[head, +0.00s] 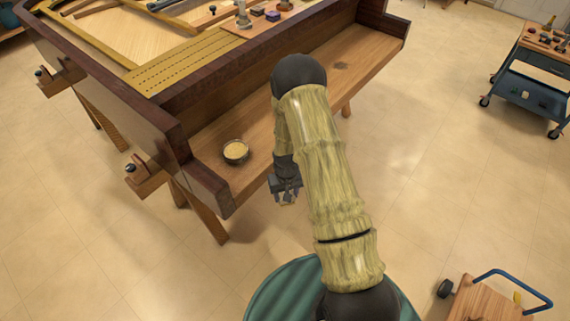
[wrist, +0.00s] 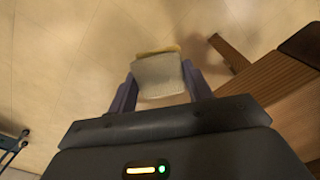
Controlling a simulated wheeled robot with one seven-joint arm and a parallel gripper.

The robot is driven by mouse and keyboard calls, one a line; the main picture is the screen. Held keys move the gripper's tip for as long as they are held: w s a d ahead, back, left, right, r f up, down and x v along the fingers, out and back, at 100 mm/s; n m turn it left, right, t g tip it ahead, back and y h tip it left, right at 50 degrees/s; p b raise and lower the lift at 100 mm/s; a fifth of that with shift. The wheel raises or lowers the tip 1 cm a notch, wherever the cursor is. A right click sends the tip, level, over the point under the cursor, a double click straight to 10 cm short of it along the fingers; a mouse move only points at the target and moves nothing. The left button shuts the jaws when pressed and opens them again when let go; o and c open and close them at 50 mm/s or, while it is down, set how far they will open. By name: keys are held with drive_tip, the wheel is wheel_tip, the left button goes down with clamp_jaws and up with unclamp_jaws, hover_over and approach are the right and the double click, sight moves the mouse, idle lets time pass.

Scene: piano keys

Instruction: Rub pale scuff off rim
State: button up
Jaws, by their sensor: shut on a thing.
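My gripper (head: 286,192) is off the front edge of the wooden ledge, right of the small bowl. In the wrist view my gripper (wrist: 158,88) is shut on a pale block-like pad (wrist: 159,75) with a yellowish far edge. The pad is over the floor, apart from the ledge. The dark rim (head: 85,42) runs along the top of the piano case, and its end piece (head: 205,187) stands at the left of the ledge. I cannot make out a pale scuff on the rim; my arm hides part of the case.
The ledge (head: 300,75) holds a small bowl of yellowish stuff (head: 235,151) at its left end and a dark smudge (head: 340,66) farther right. A tool trolley (head: 530,80) stands at right, and a wooden cart (head: 485,305) at lower right. Floor between is clear.

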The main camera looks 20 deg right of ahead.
drive_tip(key=s+f+p, duration=0.4)
drive_tip(key=p, duration=0.1)
drive_tip(key=shift+s, duration=0.3)
